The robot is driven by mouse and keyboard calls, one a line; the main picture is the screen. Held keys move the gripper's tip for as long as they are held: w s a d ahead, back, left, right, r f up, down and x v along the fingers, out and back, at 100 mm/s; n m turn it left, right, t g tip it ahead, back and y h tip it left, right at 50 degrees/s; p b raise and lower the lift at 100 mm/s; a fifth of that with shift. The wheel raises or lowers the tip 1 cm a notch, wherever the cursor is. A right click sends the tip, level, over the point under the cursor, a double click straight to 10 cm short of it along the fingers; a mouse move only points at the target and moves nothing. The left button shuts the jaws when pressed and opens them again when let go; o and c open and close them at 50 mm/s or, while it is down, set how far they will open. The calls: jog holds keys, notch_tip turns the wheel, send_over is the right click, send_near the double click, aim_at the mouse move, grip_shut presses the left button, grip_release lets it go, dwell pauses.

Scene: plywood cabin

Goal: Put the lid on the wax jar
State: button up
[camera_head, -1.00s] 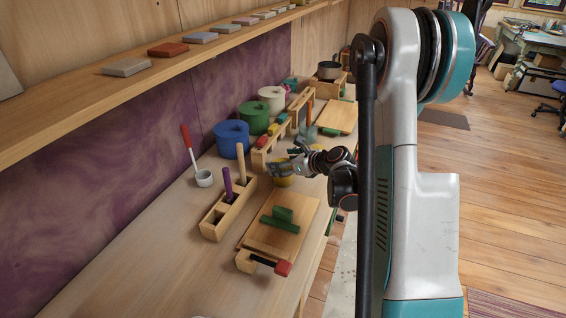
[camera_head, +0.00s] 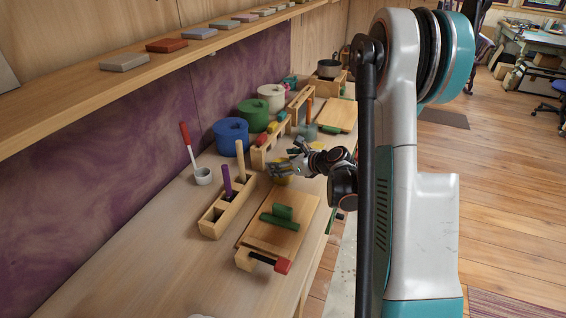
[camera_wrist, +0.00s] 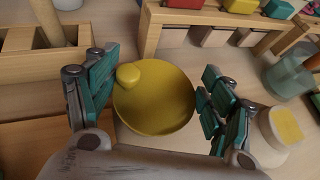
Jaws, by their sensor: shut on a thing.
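The lid (camera_wrist: 155,98) is a round yellow disc with a small knob on its upper left, seen between my fingers in the wrist view. My gripper (camera_wrist: 150,95) is shut on it, with teal-padded fingers at its left and right edges. The wax jar (camera_wrist: 284,127), pale with a yellow top surface, stands at the lower right of the wrist view, right of my right finger.
A teal cup (camera_wrist: 288,76) stands beyond the jar. A wooden rack with coloured blocks (camera_wrist: 205,20) is behind the lid. A wooden holder with upright sticks (camera_head: 228,207) and a board with green pieces (camera_head: 270,240) lie nearer.

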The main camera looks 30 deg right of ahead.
jog(key=shift+f, duration=0.1)
jog(key=o, duration=1.1)
jog(key=v, duration=1.2)
